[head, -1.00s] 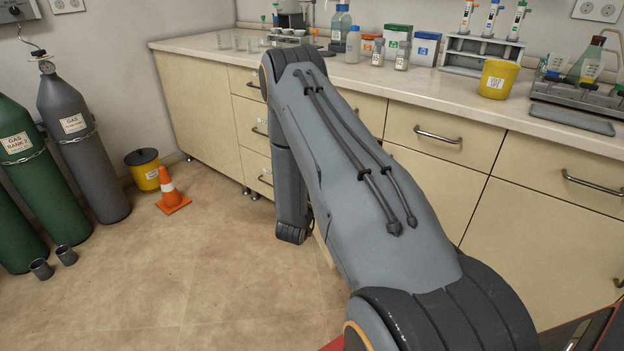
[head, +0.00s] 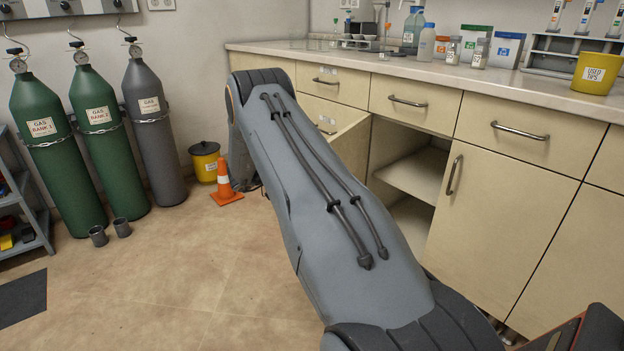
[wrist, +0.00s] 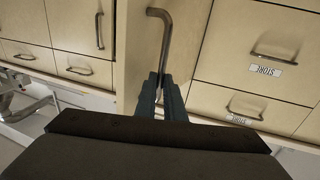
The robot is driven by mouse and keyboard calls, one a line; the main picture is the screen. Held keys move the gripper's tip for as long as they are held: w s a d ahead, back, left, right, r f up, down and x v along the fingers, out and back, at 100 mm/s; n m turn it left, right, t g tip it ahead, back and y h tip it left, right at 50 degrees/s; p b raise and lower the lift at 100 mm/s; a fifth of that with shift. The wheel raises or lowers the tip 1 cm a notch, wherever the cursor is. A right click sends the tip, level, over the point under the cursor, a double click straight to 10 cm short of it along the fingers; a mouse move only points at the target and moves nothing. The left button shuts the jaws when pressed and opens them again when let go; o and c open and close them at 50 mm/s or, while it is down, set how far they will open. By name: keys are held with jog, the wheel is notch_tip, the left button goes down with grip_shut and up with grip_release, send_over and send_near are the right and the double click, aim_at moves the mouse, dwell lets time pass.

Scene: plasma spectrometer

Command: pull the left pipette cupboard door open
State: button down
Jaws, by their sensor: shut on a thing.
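The left pipette cupboard door (head: 352,145) stands swung outward from the cupboard, partly hidden behind my arm in the head view. Its bar handle (wrist: 167,35) shows in the wrist view. My gripper (wrist: 162,84) is shut on this handle, near one end of it. The cupboard opening shows a shelf (head: 416,173) inside. In the head view my gripper and the handle are hidden behind my arm.
The right cupboard door (head: 490,218) is shut. Drawers with bar handles (head: 408,102) run above, under the worktop (head: 440,80). An orange cone (head: 225,188), yellow bin (head: 205,163) and gas cylinders (head: 150,130) stand left. Floor in front is mostly clear.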

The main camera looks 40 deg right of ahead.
jog(key=shift+w+r+b, duration=0.1)
jog(key=shift+w+b, duration=1.85)
jog(key=shift+w, duration=0.95)
jog(key=c, duration=1.9)
grip_release()
jog(key=shift+s+d, duration=0.1)
jog(key=shift+d, duration=0.05)
jog(key=shift+o, duration=0.2)
jog(key=shift+a, duration=0.4)
jog(key=p+v, duration=0.1)
jog(key=v, duration=0.7)
jog(key=shift+d, duration=0.1)
